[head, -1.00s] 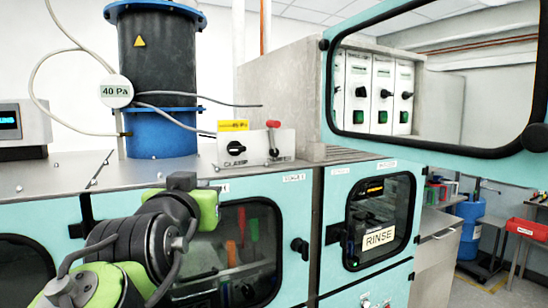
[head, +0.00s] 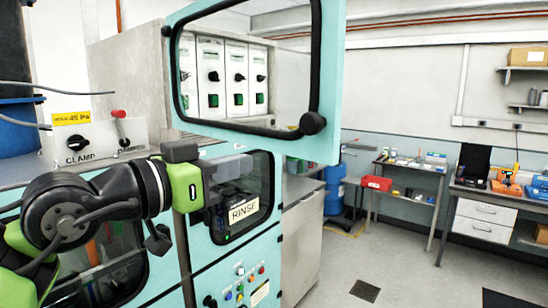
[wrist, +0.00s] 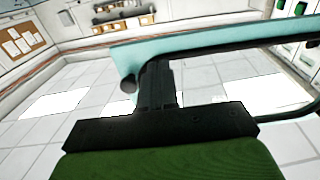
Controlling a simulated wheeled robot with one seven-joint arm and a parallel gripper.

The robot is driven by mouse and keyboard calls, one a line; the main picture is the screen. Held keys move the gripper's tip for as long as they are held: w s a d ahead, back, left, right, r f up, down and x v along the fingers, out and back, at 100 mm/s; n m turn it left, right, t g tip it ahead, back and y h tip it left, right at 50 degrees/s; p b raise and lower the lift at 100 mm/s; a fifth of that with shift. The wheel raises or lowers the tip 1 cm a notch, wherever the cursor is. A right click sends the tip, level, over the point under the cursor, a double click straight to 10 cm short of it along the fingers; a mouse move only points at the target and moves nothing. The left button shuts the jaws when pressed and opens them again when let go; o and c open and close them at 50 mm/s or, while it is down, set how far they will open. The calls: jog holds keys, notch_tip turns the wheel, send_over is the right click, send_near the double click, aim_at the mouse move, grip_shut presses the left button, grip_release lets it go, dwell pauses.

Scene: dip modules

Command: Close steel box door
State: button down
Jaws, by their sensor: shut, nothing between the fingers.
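The steel box (head: 125,75) stands on the bench at the upper left, with a grey metal side facing me. Its turquoise door (head: 332,70), with a large black-rimmed window, stands open, swung out to the right. A black knob (head: 313,123) is at the door's lower right corner. In the wrist view the door's frame (wrist: 215,38) runs across the top, with the knob (wrist: 128,84) just left of my gripper (wrist: 158,66). My gripper is shut and empty, overlapping the door's corner in that picture; I cannot tell whether it touches.
The RINSE cabinet (head: 242,211) is below the open door. A clamp control box (head: 92,140) with a red lever sits on the bench at left.

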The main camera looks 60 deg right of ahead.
aim_at(289, 152)
jog(key=x, duration=0.8)
jog(key=shift+s+d, duration=0.1)
jog(key=shift+s, duration=0.25)
jog(key=shift+w, duration=0.1)
